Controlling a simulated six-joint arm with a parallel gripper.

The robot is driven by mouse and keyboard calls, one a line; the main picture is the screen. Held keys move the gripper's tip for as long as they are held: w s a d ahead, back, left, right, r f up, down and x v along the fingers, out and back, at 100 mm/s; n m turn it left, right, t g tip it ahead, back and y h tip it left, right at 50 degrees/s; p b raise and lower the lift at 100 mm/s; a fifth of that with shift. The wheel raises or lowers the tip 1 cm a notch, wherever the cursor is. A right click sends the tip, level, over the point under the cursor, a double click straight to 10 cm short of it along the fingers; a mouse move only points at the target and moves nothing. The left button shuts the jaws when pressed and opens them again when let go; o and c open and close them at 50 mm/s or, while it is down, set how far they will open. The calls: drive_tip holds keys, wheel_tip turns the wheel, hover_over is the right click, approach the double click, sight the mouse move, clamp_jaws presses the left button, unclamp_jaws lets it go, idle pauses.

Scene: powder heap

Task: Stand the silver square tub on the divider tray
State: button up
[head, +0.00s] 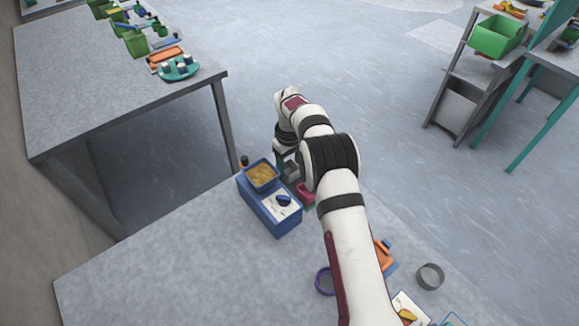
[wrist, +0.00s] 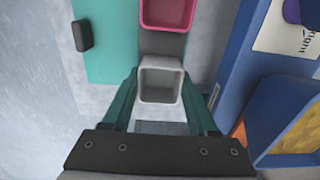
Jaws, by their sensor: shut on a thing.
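The silver square tub (wrist: 160,82) is an open-topped, light grey square cup between the teal fingers of my gripper (wrist: 163,100) in the wrist view. The gripper is shut on it. In the head view the tub (head: 291,170) shows just below my gripper (head: 286,157), partly hidden by my arm. A flat teal piece with a grey strip (wrist: 172,47), perhaps the divider tray, lies under and beyond the tub. A pink square tub (wrist: 168,12) is on the strip. I cannot tell whether the silver tub touches what is beneath it.
A blue box (head: 268,208) with a knob and label stands close beside the gripper. A blue pan of yellow powder (head: 262,175) sits on it. A purple ring (head: 325,281) and a grey ring (head: 430,276) lie nearer. The table's left front is clear.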

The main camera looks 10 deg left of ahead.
drive_tip(key=shift+f, duration=0.45)
idle(0.5)
drive_tip(key=o, duration=1.4)
drive_tip(key=shift+o, duration=0.6)
wheel_tip(320, 180, up, 7)
drive_tip(key=shift+f, duration=0.15)
